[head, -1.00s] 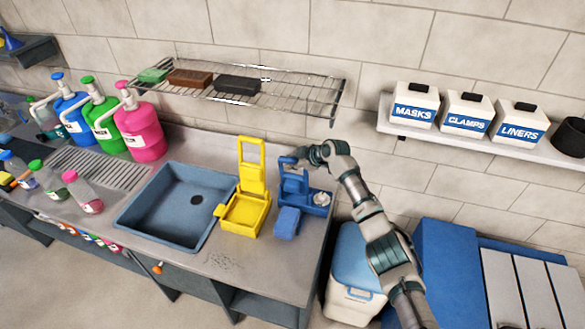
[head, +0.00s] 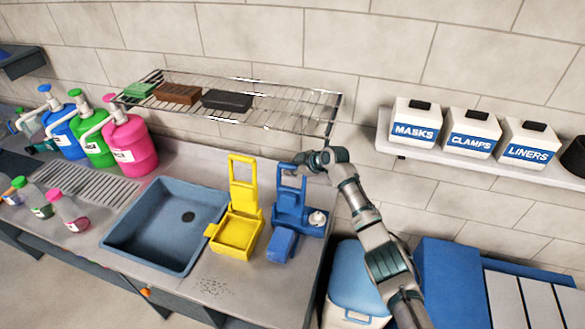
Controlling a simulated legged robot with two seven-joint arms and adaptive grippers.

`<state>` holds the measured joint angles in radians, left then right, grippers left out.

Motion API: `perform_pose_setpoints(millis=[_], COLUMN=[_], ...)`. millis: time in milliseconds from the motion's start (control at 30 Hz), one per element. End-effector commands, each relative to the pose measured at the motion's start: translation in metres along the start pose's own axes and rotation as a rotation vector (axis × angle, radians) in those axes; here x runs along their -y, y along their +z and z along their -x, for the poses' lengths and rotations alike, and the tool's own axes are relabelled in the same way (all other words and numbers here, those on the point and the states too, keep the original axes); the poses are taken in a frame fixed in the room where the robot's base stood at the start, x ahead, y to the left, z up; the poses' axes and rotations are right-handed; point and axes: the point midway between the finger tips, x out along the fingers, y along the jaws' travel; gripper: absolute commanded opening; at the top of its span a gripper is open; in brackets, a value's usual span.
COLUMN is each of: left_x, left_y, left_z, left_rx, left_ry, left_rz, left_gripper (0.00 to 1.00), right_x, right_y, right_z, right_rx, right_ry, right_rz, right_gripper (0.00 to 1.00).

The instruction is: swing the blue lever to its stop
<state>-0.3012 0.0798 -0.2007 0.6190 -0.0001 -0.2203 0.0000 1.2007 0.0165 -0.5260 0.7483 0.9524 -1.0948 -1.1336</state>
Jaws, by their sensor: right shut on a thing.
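The blue lever (head: 291,183) is the upright framed handle of a blue device (head: 298,215) at the right end of the counter. My right gripper (head: 300,165) is at the top of the lever and shut on it; its fingers are small and partly hidden by the wrist. The lever stands roughly upright. A blue block (head: 282,245) sits at the front of the device and a whitish round part on its right side. My left gripper is not in view.
A yellow device (head: 236,230) with a raised handle stands just left, beside the sink (head: 166,224). A wire rack (head: 240,103) hangs above. A white-bodied bin (head: 357,290) and blue cabinet (head: 450,285) are at right. Pump bottles (head: 130,148) stand at left.

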Motion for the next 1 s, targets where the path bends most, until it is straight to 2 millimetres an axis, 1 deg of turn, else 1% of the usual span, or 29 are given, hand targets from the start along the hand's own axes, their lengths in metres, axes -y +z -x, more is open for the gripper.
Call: perform_pose_setpoints(millis=[33, 167, 200, 300, 567, 667, 767, 1000], left_x=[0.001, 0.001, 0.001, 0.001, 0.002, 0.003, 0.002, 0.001], left_y=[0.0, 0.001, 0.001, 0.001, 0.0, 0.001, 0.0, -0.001], left_z=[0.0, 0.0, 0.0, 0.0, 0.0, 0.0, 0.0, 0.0], left_rx=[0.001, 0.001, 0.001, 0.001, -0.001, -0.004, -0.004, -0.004], left_ry=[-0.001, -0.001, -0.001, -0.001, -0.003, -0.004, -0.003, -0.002], left_rz=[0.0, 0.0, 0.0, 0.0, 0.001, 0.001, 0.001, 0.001], left_gripper=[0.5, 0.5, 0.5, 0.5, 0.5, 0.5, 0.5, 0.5], right_x=[-0.002, -0.003, -0.003, -0.003, -0.002, -0.002, -0.002, -0.003], right_y=[-0.004, -0.003, -0.003, -0.002, -0.001, 0.0, 0.001, 0.0], right_z=[0.002, 0.002, 0.002, 0.002, 0.002, 0.006, 0.015, 0.052], right_rx=[-0.006, -0.006, -0.006, -0.006, -0.003, -0.003, -0.003, -0.002], right_ry=[0.007, 0.008, 0.008, 0.007, 0.005, 0.005, 0.005, 0.006], right_rz=[0.002, 0.002, 0.002, 0.001, 0.0, 0.0, 0.001, 0.001], right_gripper=[0.0, 0.0, 0.28, 0.5, 0.5, 0.5, 0.5, 0.5])
